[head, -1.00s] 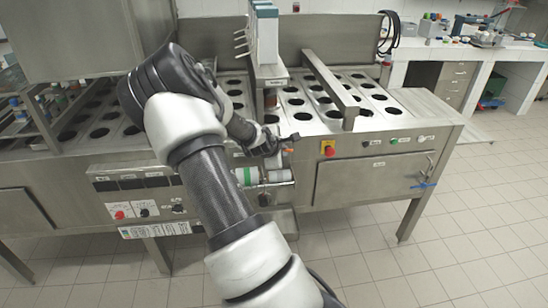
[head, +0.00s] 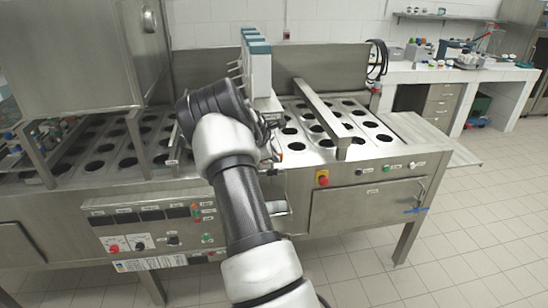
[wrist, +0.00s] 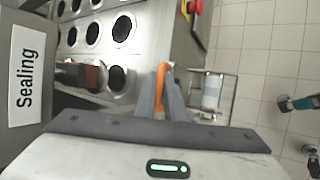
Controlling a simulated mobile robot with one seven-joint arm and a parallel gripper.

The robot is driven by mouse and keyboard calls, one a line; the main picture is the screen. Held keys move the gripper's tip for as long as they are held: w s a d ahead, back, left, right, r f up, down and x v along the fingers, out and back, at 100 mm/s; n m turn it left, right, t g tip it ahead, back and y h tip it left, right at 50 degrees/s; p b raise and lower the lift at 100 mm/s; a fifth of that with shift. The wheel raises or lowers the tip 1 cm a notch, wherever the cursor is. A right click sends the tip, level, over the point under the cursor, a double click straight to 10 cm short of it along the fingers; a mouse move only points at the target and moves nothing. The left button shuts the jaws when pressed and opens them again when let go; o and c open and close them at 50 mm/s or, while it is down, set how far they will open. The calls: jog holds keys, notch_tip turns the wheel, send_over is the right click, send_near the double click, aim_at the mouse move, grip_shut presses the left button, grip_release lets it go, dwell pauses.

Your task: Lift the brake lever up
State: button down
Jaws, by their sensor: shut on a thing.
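The orange lever (wrist: 161,76), which I take to be the brake lever, stands upright between my gripper's fingers in the wrist view. My gripper (wrist: 168,78) is shut on it, at the front edge of the steel machine. In the head view my gripper (head: 276,143) is at the machine's front edge, below the white filler units. There my own arm hides most of the lever and the fingertips. How far the lever is raised cannot be told.
The steel machine (head: 345,176) has rows of round cup holes. A plate reading "Sealing" (wrist: 26,75) stands left in the wrist view. A red stop button (head: 322,178) is to the right of my gripper. A white cylinder (wrist: 211,92) hangs close by. Tiled floor (head: 475,240) is free.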

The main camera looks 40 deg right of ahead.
jog(key=shift+w+f, duration=0.25)
jog(key=shift+w, duration=0.05)
jog(key=c, duration=1.8)
grip_release()
jog(key=shift+f, duration=0.2)
jog(key=shift+c, duration=0.2)
jog(key=shift+s+a, duration=0.1)
jog(key=d+b+v, duration=0.1)
jog(key=v, duration=1.7)
jog(key=shift+r, duration=0.4)
